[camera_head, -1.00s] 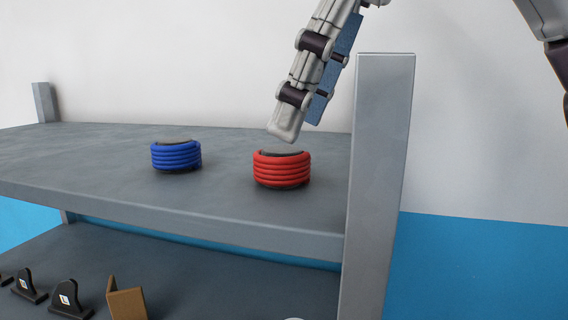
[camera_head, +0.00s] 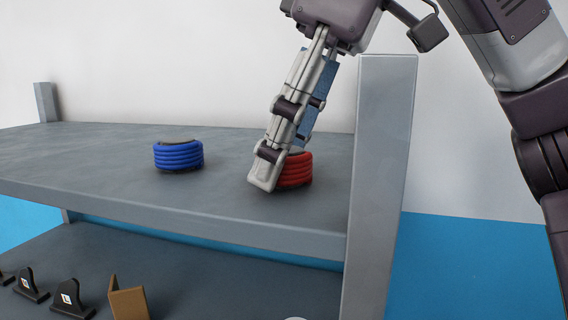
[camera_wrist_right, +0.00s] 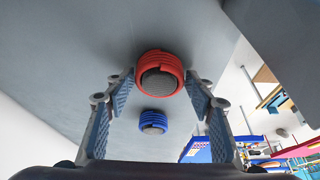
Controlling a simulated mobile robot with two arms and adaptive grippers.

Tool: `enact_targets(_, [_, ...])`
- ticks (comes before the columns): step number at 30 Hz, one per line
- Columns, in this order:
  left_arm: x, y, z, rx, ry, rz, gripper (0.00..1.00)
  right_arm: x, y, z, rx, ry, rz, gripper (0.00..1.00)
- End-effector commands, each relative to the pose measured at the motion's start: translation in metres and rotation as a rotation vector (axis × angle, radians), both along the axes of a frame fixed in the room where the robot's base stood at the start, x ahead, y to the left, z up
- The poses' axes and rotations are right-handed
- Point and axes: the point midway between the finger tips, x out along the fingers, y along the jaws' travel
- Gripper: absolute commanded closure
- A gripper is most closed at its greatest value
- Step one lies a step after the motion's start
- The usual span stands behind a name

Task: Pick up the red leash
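The red leash (camera_head: 297,170) is a coiled ring on the upper shelf, near the grey post. My right gripper (camera_head: 275,178) has come down at it, and one finger hides the coil's left part in the head view. In the right wrist view the fingers (camera_wrist_right: 160,92) are open and spread. The red leash (camera_wrist_right: 160,57) shows between and just beyond the fingertips, with a dark round centre. I cannot tell whether a finger touches it. My left gripper is not in view.
A blue coiled leash (camera_head: 178,156) sits to the left on the same upper shelf (camera_head: 90,165). A grey upright post (camera_head: 382,180) stands close on the right. The lower shelf holds black fins (camera_head: 70,298) and a brown piece (camera_head: 128,302).

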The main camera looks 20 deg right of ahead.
Motion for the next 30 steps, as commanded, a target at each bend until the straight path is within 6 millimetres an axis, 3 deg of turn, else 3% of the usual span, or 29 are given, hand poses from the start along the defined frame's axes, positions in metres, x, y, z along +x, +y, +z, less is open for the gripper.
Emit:
enact_targets(1, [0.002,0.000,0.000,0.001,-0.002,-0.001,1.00,0.000,0.000,0.000,0.000,0.000,0.000,0.58])
enact_targets(8, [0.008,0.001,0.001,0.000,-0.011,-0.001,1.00,0.000,0.000,0.000,0.000,0.000,0.000,0.84])
enact_targets(22, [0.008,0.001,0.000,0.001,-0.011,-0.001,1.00,0.000,0.000,0.010,-0.001,-0.001,0.000,0.84])
enact_targets(30, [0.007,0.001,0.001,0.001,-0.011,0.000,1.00,-0.001,0.001,0.053,0.000,-0.005,-0.005,0.84])
